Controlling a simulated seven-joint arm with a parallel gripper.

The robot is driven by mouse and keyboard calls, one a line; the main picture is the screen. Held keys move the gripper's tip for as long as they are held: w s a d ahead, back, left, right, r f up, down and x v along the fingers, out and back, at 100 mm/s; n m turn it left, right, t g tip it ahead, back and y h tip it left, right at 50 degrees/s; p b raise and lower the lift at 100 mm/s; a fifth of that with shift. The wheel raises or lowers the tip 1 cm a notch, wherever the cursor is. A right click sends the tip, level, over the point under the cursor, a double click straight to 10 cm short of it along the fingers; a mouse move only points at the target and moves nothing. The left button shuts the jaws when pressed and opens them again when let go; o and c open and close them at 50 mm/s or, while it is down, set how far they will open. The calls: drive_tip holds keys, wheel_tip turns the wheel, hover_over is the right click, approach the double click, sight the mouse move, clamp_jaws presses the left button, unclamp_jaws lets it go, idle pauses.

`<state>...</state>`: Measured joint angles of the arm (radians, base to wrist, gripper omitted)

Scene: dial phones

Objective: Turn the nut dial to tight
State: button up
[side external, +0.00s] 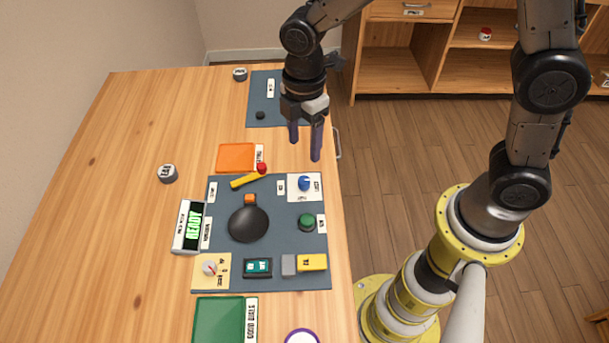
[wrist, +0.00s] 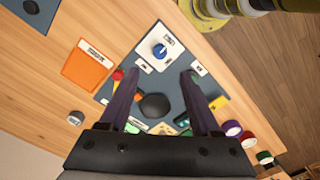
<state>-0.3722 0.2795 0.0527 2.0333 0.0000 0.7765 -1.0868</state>
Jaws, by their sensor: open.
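A blue knob (side external: 305,184) sits on a white plate at the back right of the dark mat (side external: 275,278). It also shows in the wrist view as a blue dial (wrist: 159,51), just beyond my fingertips. A second dial (side external: 209,267), pale with a red mark, sits on a yellow plate at the mat's front left. The lettering on both plates is too small to read, so I cannot tell the settings. My gripper (side external: 305,149) is open and empty, above the table's right edge and behind the blue knob. The wrist view shows its two fingers (wrist: 161,76) apart.
The mat also carries a black dome (side external: 248,224), a green button (side external: 307,222), a yellow stick with a red end (side external: 249,177) and a grey-and-yellow block (side external: 305,263). A display reading READY (side external: 190,227) stands at left. An orange tray (side external: 236,157) lies behind; the table's left is mostly clear.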

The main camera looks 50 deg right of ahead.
sight(305, 179)
wheel_tip(305, 179, down, 12)
drive_tip(key=shift+r, duration=0.2)
clamp_jaws()
idle(0.5)
